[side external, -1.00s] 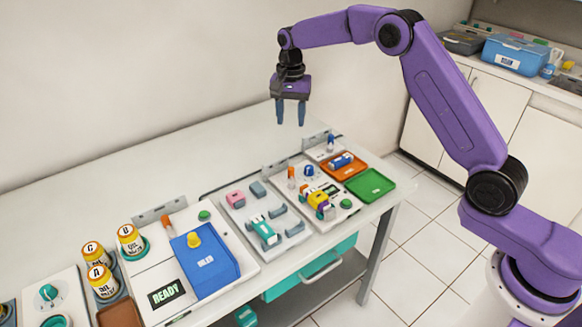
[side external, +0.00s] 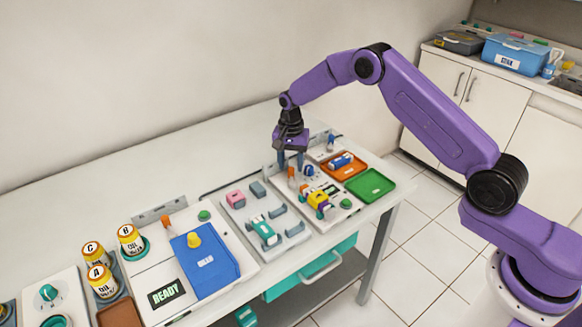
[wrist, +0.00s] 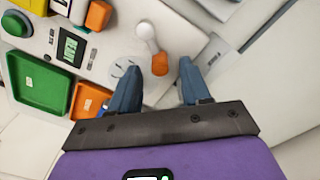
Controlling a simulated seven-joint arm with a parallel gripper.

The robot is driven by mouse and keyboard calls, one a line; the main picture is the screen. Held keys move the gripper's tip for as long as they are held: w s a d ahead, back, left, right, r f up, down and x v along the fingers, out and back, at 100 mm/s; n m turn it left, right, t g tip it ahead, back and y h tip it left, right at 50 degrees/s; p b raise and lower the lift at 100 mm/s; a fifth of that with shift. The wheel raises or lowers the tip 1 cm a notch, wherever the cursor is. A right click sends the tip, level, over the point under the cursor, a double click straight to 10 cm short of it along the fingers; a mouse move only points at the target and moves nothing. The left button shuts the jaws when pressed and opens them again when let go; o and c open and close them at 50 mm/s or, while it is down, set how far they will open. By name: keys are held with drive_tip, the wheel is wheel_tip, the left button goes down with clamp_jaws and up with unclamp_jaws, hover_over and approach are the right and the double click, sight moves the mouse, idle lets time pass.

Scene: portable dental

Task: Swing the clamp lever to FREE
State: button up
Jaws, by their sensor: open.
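The lever with an orange handle (side external: 291,172) stands at the back of the white panel (side external: 318,220). In the wrist view its orange handle (wrist: 160,64) sits on a pale arm, between and just beyond my fingertips. My gripper (side external: 290,165) is open, pointing down above the handle; it also shows in the wrist view (wrist: 158,72). No grip on the handle is visible. I cannot read a FREE mark, and contact with the handle is unclear.
An orange tray (side external: 348,174) and a green tray (side external: 371,186) lie to the right. The back left of the table is clear.

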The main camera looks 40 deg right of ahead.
drive_tip(key=shift+f, duration=1.05)
clamp_jaws()
